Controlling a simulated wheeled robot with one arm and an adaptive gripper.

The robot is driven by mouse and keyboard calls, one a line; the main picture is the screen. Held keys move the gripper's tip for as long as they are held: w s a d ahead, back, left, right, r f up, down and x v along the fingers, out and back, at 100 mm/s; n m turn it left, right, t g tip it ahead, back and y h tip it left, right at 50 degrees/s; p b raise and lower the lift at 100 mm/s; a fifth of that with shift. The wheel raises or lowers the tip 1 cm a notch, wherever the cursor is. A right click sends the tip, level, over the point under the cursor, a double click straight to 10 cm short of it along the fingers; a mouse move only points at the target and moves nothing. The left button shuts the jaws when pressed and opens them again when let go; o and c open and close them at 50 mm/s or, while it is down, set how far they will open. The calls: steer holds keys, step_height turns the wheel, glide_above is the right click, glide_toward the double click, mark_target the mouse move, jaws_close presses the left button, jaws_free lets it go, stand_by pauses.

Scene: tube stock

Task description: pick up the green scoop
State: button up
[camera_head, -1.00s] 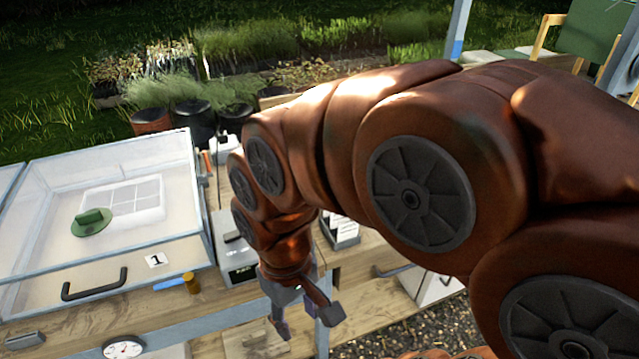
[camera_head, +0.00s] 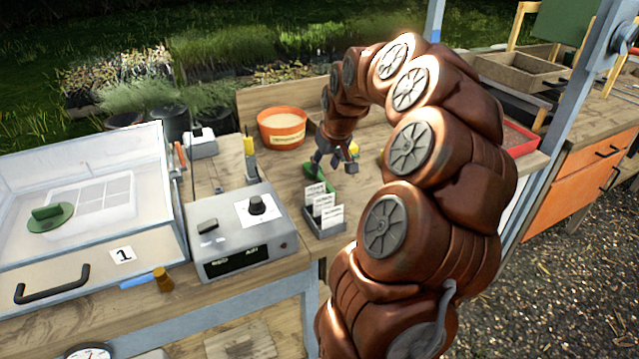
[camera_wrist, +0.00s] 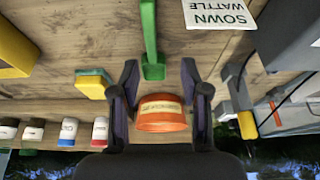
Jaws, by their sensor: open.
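The green scoop (camera_head: 316,187) lies on the wooden bench behind the label holder, partly hidden by that holder and my gripper. In the wrist view the scoop (camera_wrist: 151,38) runs from the top edge down to a wider end, which lies near the gap between my fingers. My gripper (camera_head: 336,164) is open above the bench at the scoop. In the wrist view my gripper (camera_wrist: 159,78) has a finger on each side of the scoop's line, with nothing held. I cannot tell how high the fingertips are above it.
An orange pot (camera_head: 281,130) stands behind my gripper. A label holder (camera_head: 325,224) with white cards and a grey control box (camera_head: 240,230) stand in front. A yellow-green sponge (camera_wrist: 93,83) lies beside the scoop. A clear-lidded propagator (camera_head: 130,190) is at left.

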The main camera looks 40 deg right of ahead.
mark_target(324, 180)
steer(key=shift+d+f, duration=0.25)
steer(key=shift+d, duration=0.35)
steer(key=shift+d+f, duration=0.15)
steer(key=shift+f, duration=0.1)
steer(key=shift+p+x, duration=0.95)
steer(key=shift+x, duration=2.2)
steer(key=shift+w+f, duration=0.1)
steer(key=shift+f, duration=0.3)
steer(key=shift+f, duration=0.1)
steer(key=shift+c, duration=0.2)
jaws_close()
